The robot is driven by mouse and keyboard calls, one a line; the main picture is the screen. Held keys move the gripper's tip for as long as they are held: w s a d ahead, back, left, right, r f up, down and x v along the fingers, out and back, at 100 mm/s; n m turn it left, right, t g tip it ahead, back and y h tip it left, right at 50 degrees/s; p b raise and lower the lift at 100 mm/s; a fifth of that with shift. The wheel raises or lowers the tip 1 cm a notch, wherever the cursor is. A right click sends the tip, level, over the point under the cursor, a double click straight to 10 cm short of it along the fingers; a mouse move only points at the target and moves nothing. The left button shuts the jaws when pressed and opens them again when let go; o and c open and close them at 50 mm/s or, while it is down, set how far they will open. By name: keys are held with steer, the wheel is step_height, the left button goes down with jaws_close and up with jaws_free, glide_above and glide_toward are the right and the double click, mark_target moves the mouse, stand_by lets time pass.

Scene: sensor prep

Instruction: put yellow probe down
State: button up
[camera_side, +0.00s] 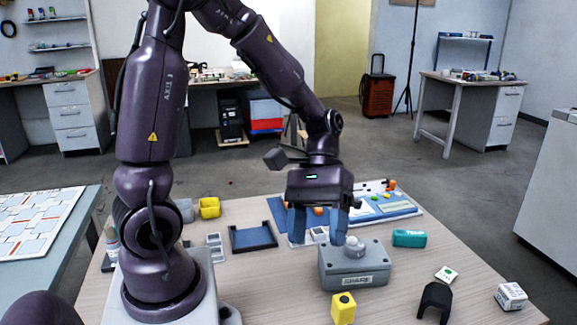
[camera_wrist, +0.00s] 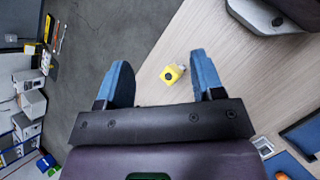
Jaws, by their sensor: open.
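My gripper (camera_side: 318,232) is open, with its blue fingers pointing down, beside and apparently above the grey box. No object shows between its fingers in the wrist view (camera_wrist: 160,85). A yellow piece (camera_side: 209,207) lies on the table near the back left edge, away from my gripper. It seems to be the yellow piece with a dark hole and a pale part in the wrist view (camera_wrist: 172,74), beyond the fingertips. A second yellow block (camera_side: 343,308) with a dark spot on top stands at the front. I cannot tell for sure which one is the probe.
The grey box (camera_side: 355,277) has a round knob (camera_side: 353,245) on top, close to the fingers. A dark tray (camera_side: 253,237), a teal block (camera_side: 409,238), a black bracket (camera_side: 434,300) and a white cube (camera_side: 510,295) stand around. The right side of the table has free room.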

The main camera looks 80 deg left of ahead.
steer(key=s+a+r+m+t+y, duration=0.2)
steer(key=s+r+m+t+y, duration=0.2)
steer(key=r+m+t+y, duration=0.3)
steer(key=shift+s+a+r+m+t+y, duration=0.25)
steer(key=shift+r+m+t, duration=0.45)
steer(key=shift+r, duration=1.15)
steer(key=shift+w, duration=0.1)
